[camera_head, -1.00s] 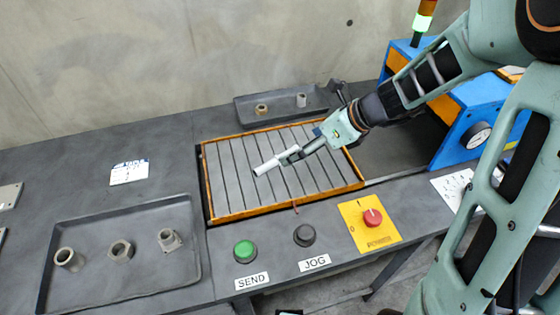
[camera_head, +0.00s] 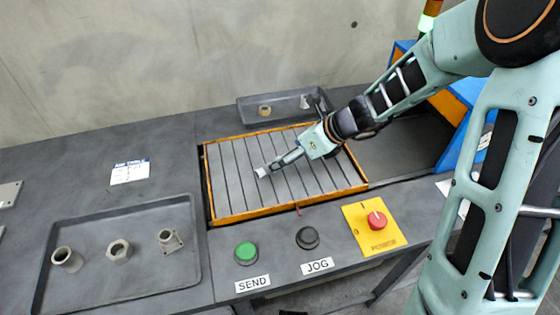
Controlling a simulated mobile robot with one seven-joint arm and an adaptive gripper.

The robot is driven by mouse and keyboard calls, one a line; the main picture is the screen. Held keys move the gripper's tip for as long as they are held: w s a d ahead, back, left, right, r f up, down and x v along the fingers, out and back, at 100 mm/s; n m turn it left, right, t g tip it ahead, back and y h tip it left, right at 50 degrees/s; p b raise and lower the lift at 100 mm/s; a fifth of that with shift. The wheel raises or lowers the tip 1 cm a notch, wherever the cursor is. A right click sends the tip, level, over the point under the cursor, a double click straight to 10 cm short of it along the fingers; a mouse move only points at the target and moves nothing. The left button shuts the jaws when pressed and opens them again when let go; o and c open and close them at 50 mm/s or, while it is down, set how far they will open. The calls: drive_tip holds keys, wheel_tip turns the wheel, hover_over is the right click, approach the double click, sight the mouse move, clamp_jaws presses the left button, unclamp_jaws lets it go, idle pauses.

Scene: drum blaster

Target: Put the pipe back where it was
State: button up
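A short pale end of the pipe (camera_head: 262,171) shows at the tip of my gripper (camera_head: 272,166), above the slatted conveyor panel with the orange frame (camera_head: 209,200). My gripper appears shut on the pipe; its fingers hide the rest of it. The arm reaches in from the upper right, and the gripper points down and left over the middle of the panel. I cannot tell whether the pipe touches the slats.
A front-left tray (camera_head: 196,240) holds several metal fittings. A back tray (camera_head: 243,117) holds a ring-shaped fitting (camera_head: 265,111) and another part partly behind my arm. A green SEND button (camera_head: 246,253), black JOG button (camera_head: 307,237) and red knob (camera_head: 377,220) line the front edge.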

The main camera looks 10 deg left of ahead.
drive_tip(key=c, duration=1.6)
drive_tip(key=shift+r, duration=0.45)
drive_tip(key=shift+c, duration=0.2)
wheel_tip(320, 180, up, 2)
drive_tip(key=shift+r+p, duration=0.25)
drive_tip(key=shift+p, duration=0.35)
drive_tip(key=s+d+r+p, duration=0.2)
drive_tip(key=s+d+r, duration=0.65)
drive_tip(key=s, duration=0.25)
drive_tip(key=w+d+r+m+t+h+p, duration=0.3)
drive_tip(key=w+d+m+p, duration=0.4)
drive_tip(key=w, duration=0.3)
drive_tip(key=w+d+r+m+t+h+p, duration=0.2)
drive_tip(key=w+d+r+m+h+p, duration=0.2)
drive_tip(key=w, duration=0.5)
drive_tip(key=d+r+m+p, duration=0.1)
drive_tip(key=d+m+p, duration=0.1)
drive_tip(key=m, duration=0.1)
drive_tip(key=shift+w+d+m+t+h+p, duration=0.3)
drive_tip(key=shift+w+d+t+h+p, duration=0.1)
